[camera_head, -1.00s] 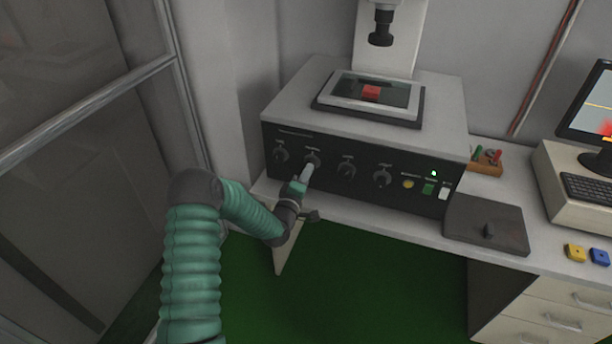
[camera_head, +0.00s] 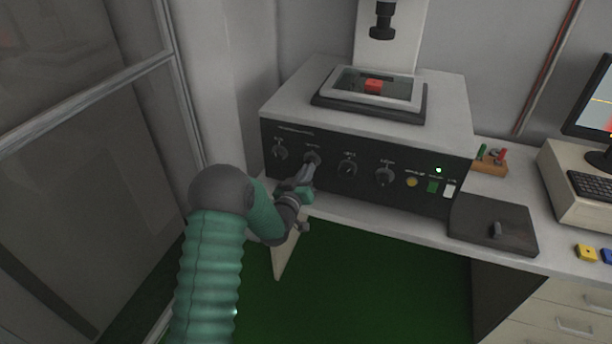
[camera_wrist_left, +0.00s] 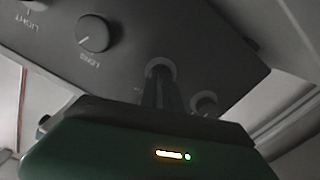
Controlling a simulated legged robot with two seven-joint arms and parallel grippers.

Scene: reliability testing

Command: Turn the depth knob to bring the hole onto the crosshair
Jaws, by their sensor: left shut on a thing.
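My left gripper (camera_head: 308,170) reaches the black front panel of the grey machine (camera_head: 450,110) and is shut on the second knob from the left (camera_head: 312,158). In the left wrist view, my gripper's fingers (camera_wrist_left: 162,92) meet this knob (camera_wrist_left: 160,68); its label is too small or hidden to read. A red block (camera_head: 373,86) lies on the framed stage on top of the machine, under a dark lens (camera_head: 382,22). The monitor (camera_head: 597,100) is cut off by the right edge; a thin yellow line shows, but I cannot make out a hole. My right gripper is not in view.
Other knobs flank the held one: one at left (camera_head: 280,150), two at right (camera_head: 347,167) (camera_head: 384,176). A yellow button (camera_head: 412,182) and switches sit further right. A glass partition (camera_head: 90,170) stands at left.

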